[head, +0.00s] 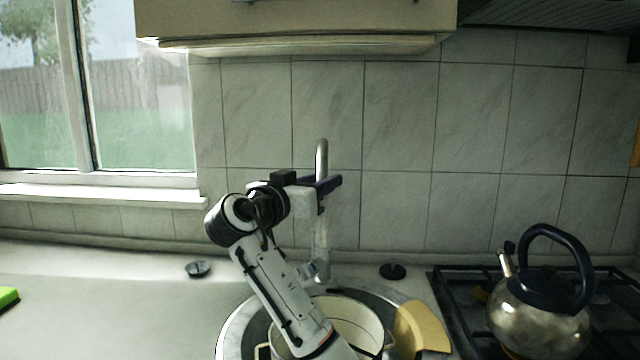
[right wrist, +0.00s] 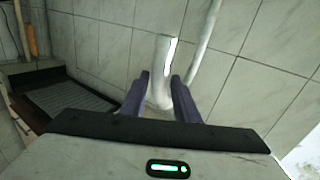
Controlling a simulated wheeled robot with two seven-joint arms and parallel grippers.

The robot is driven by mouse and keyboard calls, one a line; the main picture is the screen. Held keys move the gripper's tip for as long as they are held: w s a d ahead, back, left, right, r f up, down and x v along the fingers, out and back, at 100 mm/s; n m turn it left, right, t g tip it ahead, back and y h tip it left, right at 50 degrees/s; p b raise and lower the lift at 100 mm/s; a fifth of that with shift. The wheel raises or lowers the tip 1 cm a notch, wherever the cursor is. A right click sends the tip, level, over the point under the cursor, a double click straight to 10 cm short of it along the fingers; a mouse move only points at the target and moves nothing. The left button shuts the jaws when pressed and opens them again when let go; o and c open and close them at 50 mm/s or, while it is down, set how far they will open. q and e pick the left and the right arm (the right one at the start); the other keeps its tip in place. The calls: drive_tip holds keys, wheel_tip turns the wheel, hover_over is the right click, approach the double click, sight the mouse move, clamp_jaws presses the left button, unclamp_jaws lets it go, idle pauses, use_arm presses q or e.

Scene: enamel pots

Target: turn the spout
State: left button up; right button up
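The grey metal tap's spout (head: 321,160) rises against the tiled wall behind the sink, in the middle of the head view. Its lower body (head: 320,240) stands at the sink's back edge. My right gripper (head: 327,183) is at the spout, its dark purple fingers level with the upper part. The exact contact is hard to see. My left gripper is not in view.
A cream pot (head: 365,322) sits in the round sink (head: 232,335) below my right arm, beside a yellowish piece (head: 422,327). A steel kettle (head: 540,315) stands on the hob at right. A cabinet (head: 300,18) hangs above. The left counter (head: 110,300) is mostly clear.

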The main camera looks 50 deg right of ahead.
drive_tip(key=shift+o, duration=0.8)
drive_tip(key=shift+d, duration=0.1)
drive_tip(key=shift+a+f, duration=0.1)
drive_tip(key=shift+a, duration=0.25)
drive_tip(key=s+a+b, duration=0.1)
drive_tip(key=a+b, duration=0.1)
drive_tip(key=a, duration=0.7)
drive_tip(key=shift+s+a, duration=0.15)
drive_tip(key=shift+a, duration=0.15)
